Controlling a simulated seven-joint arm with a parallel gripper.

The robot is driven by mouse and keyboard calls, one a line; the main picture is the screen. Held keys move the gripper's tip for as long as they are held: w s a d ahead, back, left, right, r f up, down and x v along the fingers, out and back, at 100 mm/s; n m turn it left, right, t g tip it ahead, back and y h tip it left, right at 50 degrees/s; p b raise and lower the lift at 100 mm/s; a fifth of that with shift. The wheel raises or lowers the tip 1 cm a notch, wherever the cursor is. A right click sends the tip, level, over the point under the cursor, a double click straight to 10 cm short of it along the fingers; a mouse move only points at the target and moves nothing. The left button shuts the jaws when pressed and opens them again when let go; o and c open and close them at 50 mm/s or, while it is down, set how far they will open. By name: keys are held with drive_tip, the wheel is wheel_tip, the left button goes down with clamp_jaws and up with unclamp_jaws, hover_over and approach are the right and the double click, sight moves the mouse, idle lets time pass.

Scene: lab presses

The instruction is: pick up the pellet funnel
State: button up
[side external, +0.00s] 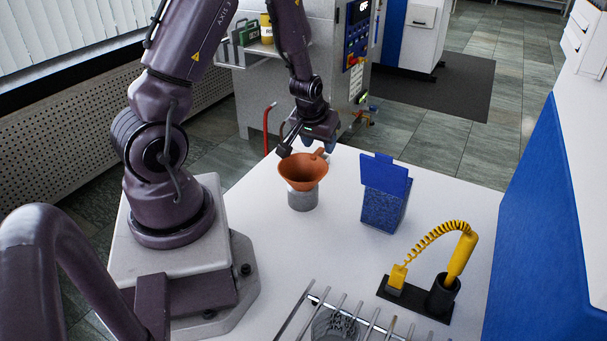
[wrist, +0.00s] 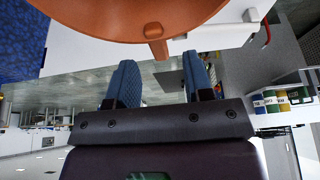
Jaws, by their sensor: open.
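The pellet funnel (side external: 303,173) is a wide orange-brown cone with a short handle tab on its rim. It sits upright in a grey cylindrical holder (side external: 302,200) on the white table; its spout is hidden inside. My gripper (side external: 308,148) is just behind the funnel at about rim height, on the handle side. In the wrist view the funnel (wrist: 120,16) fills the top, and its handle tab points toward the gap between the two blue fingertips (wrist: 159,58). The fingers are apart and empty; I cannot tell whether the tab's end lies between them.
A blue box with a raised lid (side external: 385,195) stands right of the funnel. A yellow coiled-cord tool in a black stand (side external: 443,290) is at front right. A metal rod rack (side external: 340,320) is at the front edge. A grey machine (side external: 335,70) stands behind the table.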

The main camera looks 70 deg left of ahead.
sight(322, 148)
drive_tip(key=shift+x, duration=1.8)
drive_tip(key=shift+a+r, duration=0.1)
drive_tip(key=shift+a, duration=0.05)
clamp_jaws()
